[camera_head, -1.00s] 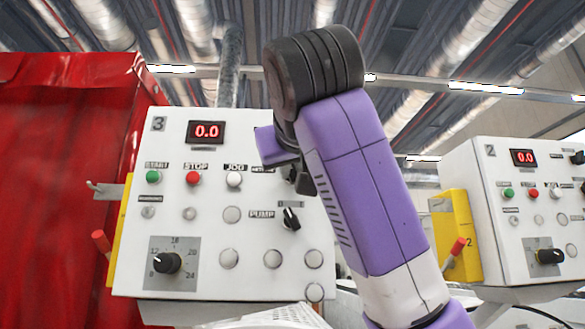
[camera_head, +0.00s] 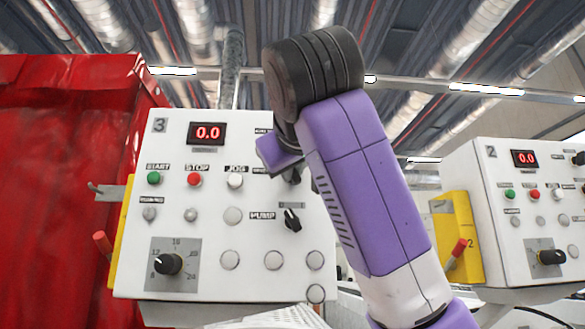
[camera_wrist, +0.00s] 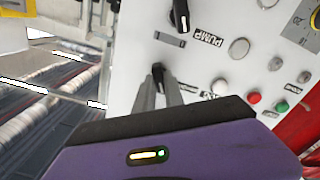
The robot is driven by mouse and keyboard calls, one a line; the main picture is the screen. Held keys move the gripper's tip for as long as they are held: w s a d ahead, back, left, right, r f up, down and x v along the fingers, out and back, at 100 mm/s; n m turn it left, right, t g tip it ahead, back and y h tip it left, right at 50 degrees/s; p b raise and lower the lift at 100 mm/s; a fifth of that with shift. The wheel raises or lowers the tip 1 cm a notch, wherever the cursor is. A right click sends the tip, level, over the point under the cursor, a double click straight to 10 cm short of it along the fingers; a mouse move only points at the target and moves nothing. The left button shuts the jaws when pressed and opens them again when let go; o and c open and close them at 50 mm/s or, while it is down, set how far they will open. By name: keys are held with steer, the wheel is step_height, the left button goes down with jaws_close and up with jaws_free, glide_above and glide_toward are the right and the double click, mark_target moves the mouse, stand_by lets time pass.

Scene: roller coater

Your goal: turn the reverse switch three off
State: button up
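The white control panel marked 3 (camera_head: 215,225) stands left of centre in the head view. My gripper reaches its upper right part; there my own arm hides most of the reverse switch and its label, and both fingers. In the wrist view, which shows the panel turned over, the black knob of the reverse switch (camera_wrist: 157,70) lies between my two grey fingertips (camera_wrist: 158,88). The fingers are close together, one on each side of the knob, and appear shut on it. The pump switch (camera_head: 292,219) is a similar black knob just below; it also shows in the wrist view (camera_wrist: 180,15).
Green start (camera_head: 153,178), red stop (camera_head: 194,180) and white jog (camera_head: 235,181) buttons lie left of my gripper. A black dial (camera_head: 168,263) is at lower left. A second panel (camera_head: 510,225) stands at right, and a red curtain (camera_head: 65,180) at left.

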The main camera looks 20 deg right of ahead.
steer(key=o, duration=0.4)
steer(key=b+v, duration=0.5)
steer(key=v, duration=0.3)
stand_by(0.7)
